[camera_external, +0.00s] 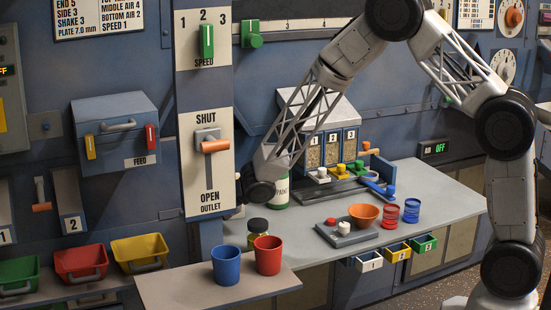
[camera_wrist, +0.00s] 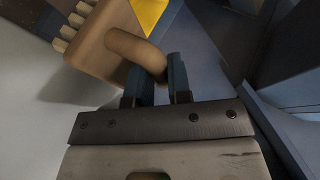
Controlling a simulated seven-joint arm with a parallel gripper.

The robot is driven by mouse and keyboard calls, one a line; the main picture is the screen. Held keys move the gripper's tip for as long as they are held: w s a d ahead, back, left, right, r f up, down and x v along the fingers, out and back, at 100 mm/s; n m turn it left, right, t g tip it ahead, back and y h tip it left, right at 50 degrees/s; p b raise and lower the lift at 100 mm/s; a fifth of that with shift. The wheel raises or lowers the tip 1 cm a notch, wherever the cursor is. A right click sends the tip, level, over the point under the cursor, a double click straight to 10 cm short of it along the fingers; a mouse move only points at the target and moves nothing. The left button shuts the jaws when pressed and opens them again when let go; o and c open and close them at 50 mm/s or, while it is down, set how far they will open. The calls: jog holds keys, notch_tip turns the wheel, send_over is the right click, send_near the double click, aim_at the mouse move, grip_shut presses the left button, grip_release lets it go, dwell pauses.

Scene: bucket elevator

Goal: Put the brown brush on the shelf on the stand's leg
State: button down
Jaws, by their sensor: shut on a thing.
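The brown brush (camera_wrist: 100,50) shows in the wrist view, with pale bristle tufts at its upper left and a rounded handle. My gripper (camera_wrist: 157,72) is shut on that handle, its two dark fingers on either side. In the external view my gripper (camera_external: 255,192) is low beside the outlet panel, mostly hidden by my own arm, and the brush cannot be made out there. A shelf on a stand's leg cannot be clearly identified in either view.
A white-labelled green bottle (camera_external: 279,190) stands close to my wrist. An orange bowl (camera_external: 364,215) is on the grey bench (camera_external: 440,205).

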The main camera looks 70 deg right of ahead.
jog(key=s+d+r, duration=0.2)
jog(key=s, duration=0.4)
jog(key=s+d+r+m, duration=0.1)
jog(key=s+d+r, duration=0.1)
jog(key=s, duration=0.4)
jog(key=shift+s+h, duration=0.15)
jog(key=shift+h, duration=0.15)
jog(key=shift+d, duration=0.1)
jog(key=shift+n+y, duration=0.4)
jog(key=shift+n, duration=0.1)
jog(key=x, duration=0.5)
jog(key=a+r+x, duration=0.1)
jog(key=x, duration=0.5)
jog(key=w+r+x, duration=0.1)
jog(key=x, duration=0.4)
jog(key=shift+w+a+r, duration=0.1)
jog(key=shift+w+a, duration=0.15)
jog(key=shift+x, duration=0.9)
jog(key=shift+s, duration=0.2)
